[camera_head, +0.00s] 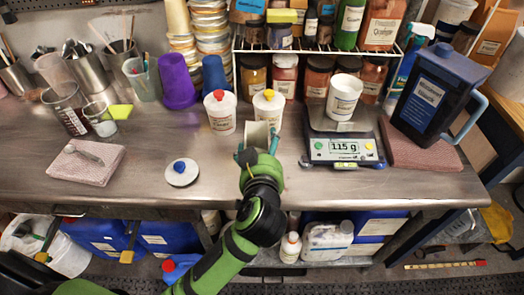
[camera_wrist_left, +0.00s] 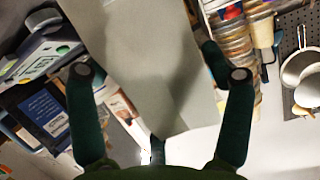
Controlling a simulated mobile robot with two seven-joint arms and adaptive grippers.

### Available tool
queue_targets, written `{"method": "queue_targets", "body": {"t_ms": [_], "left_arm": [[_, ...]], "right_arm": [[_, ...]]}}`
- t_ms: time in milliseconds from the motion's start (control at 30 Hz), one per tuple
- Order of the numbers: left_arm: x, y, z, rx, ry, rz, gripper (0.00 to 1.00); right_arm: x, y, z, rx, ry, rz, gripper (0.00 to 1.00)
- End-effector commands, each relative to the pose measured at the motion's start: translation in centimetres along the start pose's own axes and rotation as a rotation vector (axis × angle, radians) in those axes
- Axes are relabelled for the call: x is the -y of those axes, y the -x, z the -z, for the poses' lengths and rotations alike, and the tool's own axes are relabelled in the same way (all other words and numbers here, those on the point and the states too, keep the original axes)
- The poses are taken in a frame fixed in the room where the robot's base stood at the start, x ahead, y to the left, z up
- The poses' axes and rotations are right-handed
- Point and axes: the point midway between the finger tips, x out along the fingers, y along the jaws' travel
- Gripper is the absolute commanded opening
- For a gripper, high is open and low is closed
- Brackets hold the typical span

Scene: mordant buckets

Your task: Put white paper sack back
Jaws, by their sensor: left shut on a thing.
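My left gripper (camera_head: 258,148) reaches up over the middle of the bench, with one green finger on each side of a pale white piece. This piece looks like the white paper sack (camera_head: 258,132), and the gripper is shut on it. In the left wrist view the sack (camera_wrist_left: 145,55) is a plain pale surface between the two dark green fingers. It hides much of the view behind it. I cannot tell whether its bottom touches the bench. My right gripper is not in view.
White tubs with red (camera_head: 221,112) and yellow (camera_head: 267,106) knobs stand just behind. The scale (camera_head: 342,150) reads 115 g and carries a white cup (camera_head: 344,97). A blue jug (camera_head: 428,95) stands right. A white lid (camera_head: 183,174) lies left; bare bench surrounds it. A wire rack (camera_head: 310,48) is behind.

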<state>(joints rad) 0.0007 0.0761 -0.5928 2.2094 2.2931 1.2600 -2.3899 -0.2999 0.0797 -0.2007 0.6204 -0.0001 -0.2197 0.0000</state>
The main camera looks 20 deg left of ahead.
Motion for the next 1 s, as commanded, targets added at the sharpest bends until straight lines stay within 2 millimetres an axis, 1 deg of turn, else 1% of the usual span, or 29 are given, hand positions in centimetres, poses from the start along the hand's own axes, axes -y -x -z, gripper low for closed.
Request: {"method": "queue_targets", "body": {"t_ms": [167,200,233,667,767,867,1000], "left_arm": [[0.0,-0.1,-0.2,-0.001,0.0,0.0,0.35],[0.0,-0.1,-0.3,0.001,0.0,0.0,0.92],[0.0,-0.1,-0.3,0.001,0.001,0.0,1.0],[0.0,0.0,-0.1,-0.001,0.003,-0.001,1.0],[0.0,1.0,0.3,0.003,-0.001,-0.001,1.0],[0.0,2.8,0.5,0.004,-0.003,-0.001,1.0],[0.0,5.9,0.6,0.006,-0.003,-0.002,1.0]], "right_arm": [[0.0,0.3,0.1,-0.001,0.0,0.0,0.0],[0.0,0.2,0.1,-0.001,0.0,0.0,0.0],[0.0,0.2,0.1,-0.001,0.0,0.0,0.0],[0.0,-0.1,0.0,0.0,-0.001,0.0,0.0],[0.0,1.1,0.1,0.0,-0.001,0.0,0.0],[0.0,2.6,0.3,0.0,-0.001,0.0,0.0],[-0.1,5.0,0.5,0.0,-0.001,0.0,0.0]]}}
